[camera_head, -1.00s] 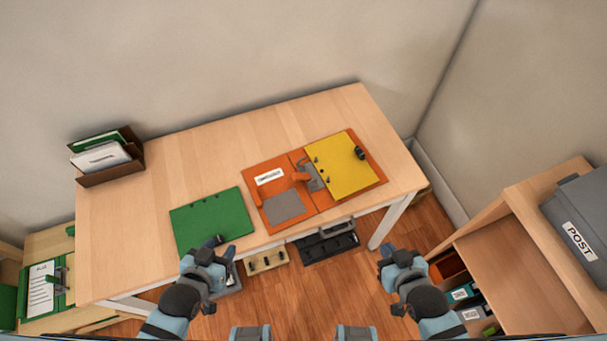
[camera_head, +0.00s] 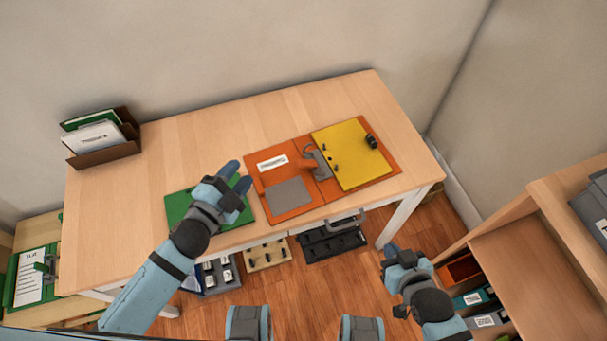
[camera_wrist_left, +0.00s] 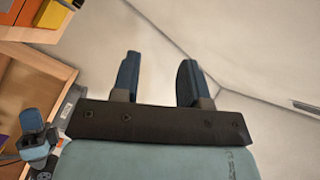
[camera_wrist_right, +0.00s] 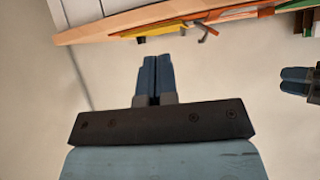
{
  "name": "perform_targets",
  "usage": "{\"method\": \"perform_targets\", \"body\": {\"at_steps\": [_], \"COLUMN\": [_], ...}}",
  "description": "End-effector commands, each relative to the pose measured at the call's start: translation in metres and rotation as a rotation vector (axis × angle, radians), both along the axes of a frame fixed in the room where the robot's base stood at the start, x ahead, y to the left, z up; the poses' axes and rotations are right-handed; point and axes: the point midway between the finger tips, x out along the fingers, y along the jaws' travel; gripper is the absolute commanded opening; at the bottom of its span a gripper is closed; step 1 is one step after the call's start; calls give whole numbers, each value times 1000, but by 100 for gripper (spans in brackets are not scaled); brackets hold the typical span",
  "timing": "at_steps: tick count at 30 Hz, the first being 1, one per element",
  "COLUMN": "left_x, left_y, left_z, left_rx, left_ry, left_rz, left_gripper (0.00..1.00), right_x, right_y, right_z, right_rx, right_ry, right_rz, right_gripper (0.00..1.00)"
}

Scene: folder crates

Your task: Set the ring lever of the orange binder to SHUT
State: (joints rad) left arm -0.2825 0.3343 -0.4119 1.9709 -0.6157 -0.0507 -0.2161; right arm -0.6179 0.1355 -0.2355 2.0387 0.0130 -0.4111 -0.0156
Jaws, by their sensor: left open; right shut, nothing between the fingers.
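The orange binder (camera_head: 281,203) lies open on the table in the head view, a yellow sheet (camera_head: 350,160) on its right half. Its grey ring mechanism (camera_head: 321,164) sits at the spine, with a curved ring upright and an orange-brown piece (camera_head: 304,163) beside it. I cannot tell whether that piece is the lever, or how the lever is set. My left gripper (camera_head: 237,176) is open and empty above the green sheet, left of the binder; its spread fingers show in the left wrist view (camera_wrist_left: 158,78). My right gripper (camera_head: 391,253) is shut and empty, off the table's front edge.
The green sheet (camera_head: 180,207) lies left of the binder, partly hidden by my left arm. A small black object (camera_head: 371,141) sits on the yellow sheet. A brown file holder (camera_head: 122,146) stands at the back left. A wooden shelf unit (camera_head: 500,222) is at the right. The table's back middle is clear.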

Motion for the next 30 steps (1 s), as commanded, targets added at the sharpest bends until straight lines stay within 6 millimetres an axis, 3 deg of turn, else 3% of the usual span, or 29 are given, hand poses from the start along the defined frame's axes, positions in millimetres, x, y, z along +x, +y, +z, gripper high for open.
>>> {"method": "perform_targets", "body": {"at_steps": [1, 4, 7, 12, 15, 22, 30], "left_x": [16, 31, 39, 56, 66, 78, 96], "left_y": [-11, -33, -47, -43, -32, -24, -64], "left_z": [-12, -11, -26, -66, -83, -95, -111], "left_rx": [151, 476, 811, 1321, 1527, 1692, 1687], "left_ry": [-168, -496, -803, -1188, -1309, -1391, -1391], "left_rz": [-89, -264, -432, -670, -764, -840, -836], "left_gripper": [40, 40, 40, 40, 40, 40, 40], "right_x": [1, 4, 6, 8, 9, 10, 10], "right_y": [3, 7, 9, 10, 11, 12, 13], "right_z": [-30, -52, -74, -100, -106, -105, -105], "right_rx": [6, 15, 22, 30, 36, 39, 44], "right_ry": [-4, -14, -18, -24, -31, -33, -39], "right_rz": [3, 7, 8, 8, 8, 10, 10], "right_gripper": [0, 0, 0, 0, 0, 0, 0]}}
